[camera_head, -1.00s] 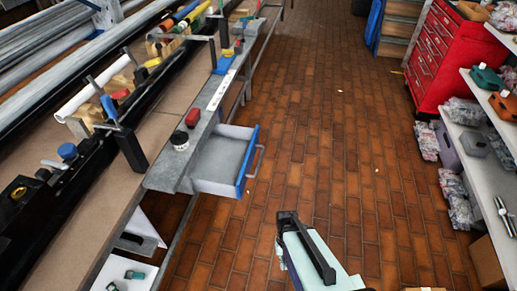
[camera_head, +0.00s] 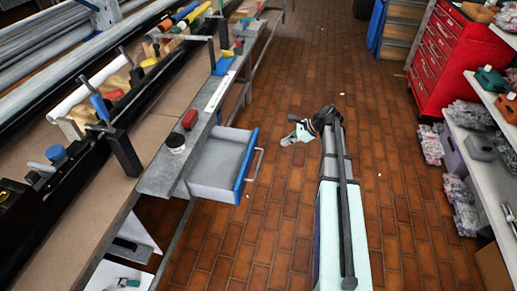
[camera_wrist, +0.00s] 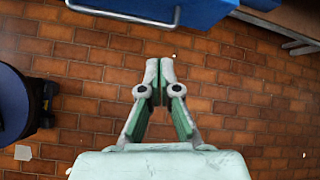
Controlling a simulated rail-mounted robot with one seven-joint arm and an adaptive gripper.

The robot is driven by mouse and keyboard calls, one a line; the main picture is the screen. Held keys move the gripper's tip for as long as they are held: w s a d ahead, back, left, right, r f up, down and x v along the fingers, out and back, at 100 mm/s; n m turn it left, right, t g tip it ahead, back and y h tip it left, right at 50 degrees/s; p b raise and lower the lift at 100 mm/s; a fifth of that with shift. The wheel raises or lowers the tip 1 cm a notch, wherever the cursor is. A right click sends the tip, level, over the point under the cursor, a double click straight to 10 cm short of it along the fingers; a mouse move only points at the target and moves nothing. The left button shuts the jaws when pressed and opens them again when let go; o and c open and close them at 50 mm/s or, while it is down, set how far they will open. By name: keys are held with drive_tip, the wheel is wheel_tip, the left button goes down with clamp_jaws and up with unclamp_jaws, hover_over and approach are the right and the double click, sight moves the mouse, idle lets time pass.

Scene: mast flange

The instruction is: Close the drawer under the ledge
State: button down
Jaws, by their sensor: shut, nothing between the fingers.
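The drawer (camera_head: 222,160) under the grey ledge (camera_head: 160,177) stands pulled out, empty, with a blue front (camera_head: 246,166) and a pale bar handle (camera_head: 256,164). My gripper (camera_head: 284,141) is to the right of the handle in the head view, apart from it, with brick floor behind. In the wrist view my gripper (camera_wrist: 160,80) is shut with nothing between the fingers. A blue panel with a light bar along its lower edge, which looks like the drawer front (camera_wrist: 175,10), shows at the top there, beyond the fingertips.
A red tool cabinet (camera_head: 446,50) and shelves with bagged goods stand at the right. The brick floor between is open.

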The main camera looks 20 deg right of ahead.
drive_tip(key=m, duration=0.2)
drive_tip(key=m+p, duration=0.1)
drive_tip(key=p, duration=0.1)
approach(253, 151)
wheel_tip(253, 151, down, 4)
drive_tip(key=shift+w+a+f+y, duration=0.15)
drive_tip(key=shift+w+a, duration=0.1)
drive_tip(key=shift+a, duration=0.3)
drive_tip(key=shift+w+a+f+y, duration=0.15)
drive_tip(key=shift+w+a, duration=0.1)
drive_tip(key=shift+a, duration=0.3)
drive_tip(key=shift+w+a+p, duration=0.4)
drive_tip(key=shift+a+p, duration=0.05)
drive_tip(key=shift+a, duration=0.3)
drive_tip(key=shift+w, duration=0.1)
